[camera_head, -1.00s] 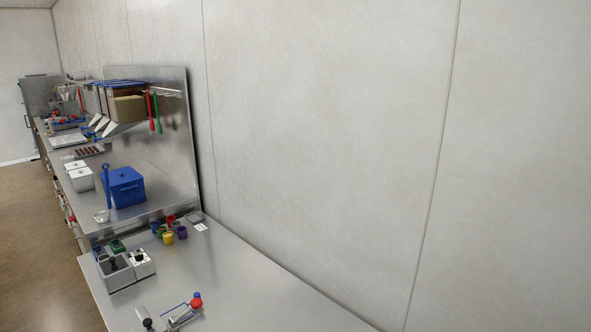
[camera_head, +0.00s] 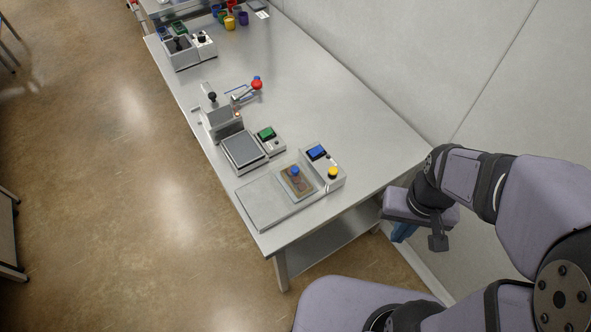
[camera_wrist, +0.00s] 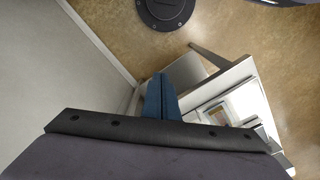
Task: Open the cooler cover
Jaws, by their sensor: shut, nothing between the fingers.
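The unit at the table's near end has a flat metal plate (camera_head: 262,203) and a control box (camera_head: 323,168) with a blue screen and a yellow button. A small see-through cover with a blue knob (camera_head: 295,171) lies over the right part of the plate, and it looks closed. I take this unit for the cooler; no label is readable. My gripper (camera_head: 402,233) hangs right of the table's near corner, apart from the unit.
A scale-like box with a green screen (camera_head: 267,138) and a grey square-topped unit (camera_head: 243,148) stand behind the cooler. A small machine with a red knob (camera_head: 257,85) stands farther back. The wall (camera_head: 370,60) runs close along the table's right side. The table's right half is clear.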

